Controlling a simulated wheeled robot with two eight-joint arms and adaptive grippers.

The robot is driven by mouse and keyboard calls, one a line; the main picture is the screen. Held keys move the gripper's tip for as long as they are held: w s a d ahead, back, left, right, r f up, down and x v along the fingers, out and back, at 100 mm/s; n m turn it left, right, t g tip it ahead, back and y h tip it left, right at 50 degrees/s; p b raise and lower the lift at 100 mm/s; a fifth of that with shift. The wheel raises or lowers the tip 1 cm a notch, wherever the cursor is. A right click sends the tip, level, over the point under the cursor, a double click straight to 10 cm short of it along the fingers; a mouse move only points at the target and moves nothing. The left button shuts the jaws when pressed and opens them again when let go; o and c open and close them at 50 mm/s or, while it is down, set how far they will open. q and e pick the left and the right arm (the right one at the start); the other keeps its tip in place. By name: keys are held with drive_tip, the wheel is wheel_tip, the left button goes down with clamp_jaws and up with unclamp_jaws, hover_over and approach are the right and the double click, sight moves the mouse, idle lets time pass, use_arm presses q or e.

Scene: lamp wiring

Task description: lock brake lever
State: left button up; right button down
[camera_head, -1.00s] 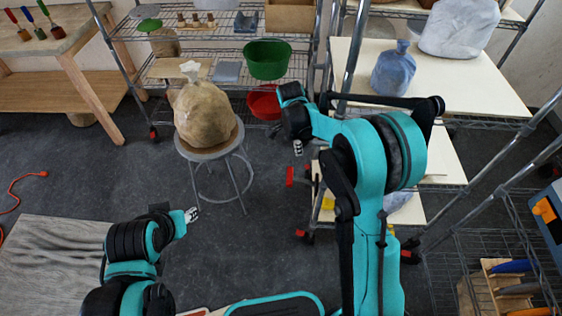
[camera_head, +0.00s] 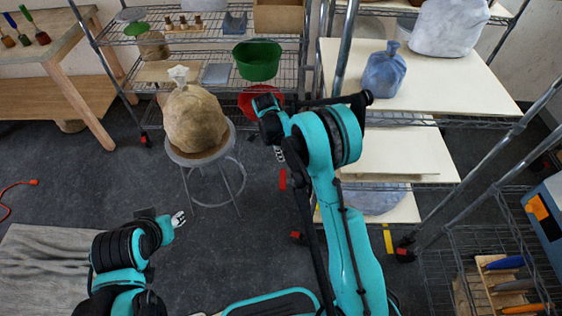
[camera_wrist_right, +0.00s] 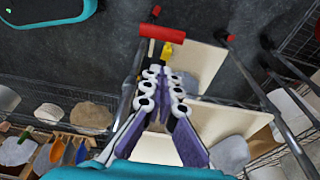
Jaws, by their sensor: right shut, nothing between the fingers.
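A red brake lever (camera_head: 283,180) shows as a short bar low beside the front leg of the right-hand wire shelf. In the right wrist view it is a wide red bar (camera_wrist_right: 161,33), beyond the fingertips. My right gripper (camera_head: 279,154) is shut and empty, just above the lever in the head picture. Its white-tipped fingers (camera_wrist_right: 160,84) point toward the bar, with a visible gap between. I cannot tell the lever's tilt. My left gripper (camera_head: 178,219) is over the floor at the lower left, too small to tell if it is open.
Other red-marked casters (camera_head: 297,237) stand at the shelf's feet. A stool (camera_head: 229,138) with a tan sack (camera_head: 194,119) stands left of my right arm. A yellow piece (camera_wrist_right: 167,48) lies by the red bar. Floor between the stool and shelf is clear.

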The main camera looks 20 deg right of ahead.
sight(282, 178)
drive_tip(key=f+b, duration=0.1)
drive_tip(key=f, duration=0.2)
drive_tip(key=f+b, duration=0.1)
drive_tip(key=f, duration=0.3)
drive_tip(key=f+b, duration=0.2)
drive_tip(key=f, duration=0.2)
drive_tip(key=shift+s+d+f, duration=0.1)
drive_tip(key=shift+s+d, duration=0.05)
drive_tip(key=shift+d, duration=0.25)
drive_tip(key=shift+a+f, duration=0.1)
drive_tip(key=shift+f, duration=0.3)
drive_tip(key=shift+f, duration=0.1)
drive_tip(key=shift+a+f+b, duration=0.25)
drive_tip(key=shift+b, duration=0.2)
drive_tip(key=shift+a+f, duration=0.1)
wheel_tip(282, 178, down, 11)
drive_tip(key=w+a+b, duration=0.1)
drive_tip(key=a+b, duration=0.1)
drive_tip(key=b, duration=0.1)
drive_tip(key=shift+a, duration=0.2)
